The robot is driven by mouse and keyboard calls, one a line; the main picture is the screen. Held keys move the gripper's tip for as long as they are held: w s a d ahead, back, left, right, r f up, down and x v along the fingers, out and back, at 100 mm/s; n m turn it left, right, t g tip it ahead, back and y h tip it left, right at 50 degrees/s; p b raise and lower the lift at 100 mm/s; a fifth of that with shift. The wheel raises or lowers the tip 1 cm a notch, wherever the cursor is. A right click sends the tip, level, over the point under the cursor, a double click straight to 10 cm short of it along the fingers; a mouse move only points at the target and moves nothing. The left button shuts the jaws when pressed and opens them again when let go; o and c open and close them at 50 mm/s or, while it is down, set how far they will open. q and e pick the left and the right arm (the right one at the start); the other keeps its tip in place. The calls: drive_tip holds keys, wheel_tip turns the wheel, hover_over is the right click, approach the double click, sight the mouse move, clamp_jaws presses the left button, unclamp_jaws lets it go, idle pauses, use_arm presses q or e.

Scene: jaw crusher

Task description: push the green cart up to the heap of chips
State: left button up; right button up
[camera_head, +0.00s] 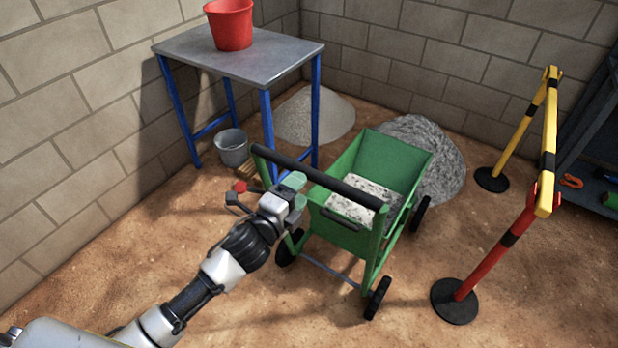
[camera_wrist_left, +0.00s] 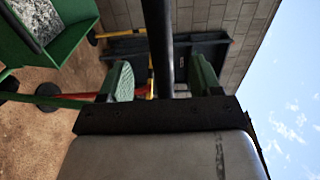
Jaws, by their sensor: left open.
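The green cart (camera_head: 385,152) stands on the dirt floor on black wheels, with a pale speckled load (camera_head: 362,199) inside. Its dark push bar (camera_head: 330,183) crosses the near end. The coarse grey heap of chips (camera_head: 447,165) lies just behind the cart, partly hidden by it; I cannot tell whether they touch. My left gripper (camera_head: 296,190) is at the push bar, left of its middle. In the left wrist view the bar (camera_wrist_left: 158,40) runs between the two green-padded open fingers, with room on both sides. My right gripper is not in view.
A blue-legged metal table (camera_head: 245,58) with a red bucket (camera_head: 230,25) stands at the left wall, a grey bucket (camera_head: 232,148) beside its legs. A finer, paler heap (camera_head: 325,118) lies beyond. A yellow and red barrier (camera_head: 500,245) stands right of the cart.

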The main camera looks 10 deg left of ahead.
sight(312, 175)
use_arm(q)
drive_tip(key=x, duration=0.6)
drive_tip(key=shift+w+b, duration=0.15)
drive_tip(key=shift+b, duration=0.15)
clamp_jaws()
